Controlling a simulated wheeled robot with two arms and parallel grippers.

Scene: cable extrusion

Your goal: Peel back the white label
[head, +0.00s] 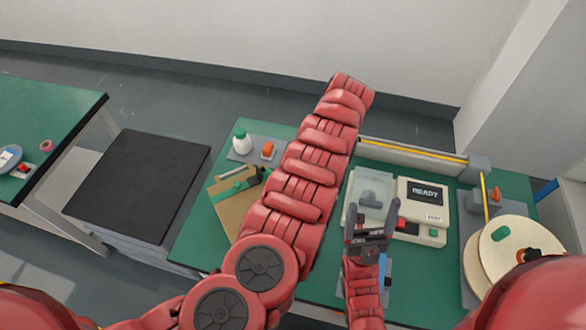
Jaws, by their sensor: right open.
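My right gripper (372,216) is open in the lower middle, its dark fingers pointing away from me over a grey translucent tray (366,188). I see nothing held between the fingers; contact with the tray cannot be told. A cream instrument (421,206) with a dark screen reading "READY" stands just right of the gripper. A small pale patch with tiny lettering (434,217) is on its front; I cannot tell whether this is the white label. No other white label can be made out. My left arm crosses the middle of the view, and its gripper does not show.
A green table (318,284) carries these things. A cream spool (508,246) stands at the right, beside a rail with a yellow line (412,153). A white bottle (242,143), an orange item (267,150) and a brown board (233,208) lie left of my left arm.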

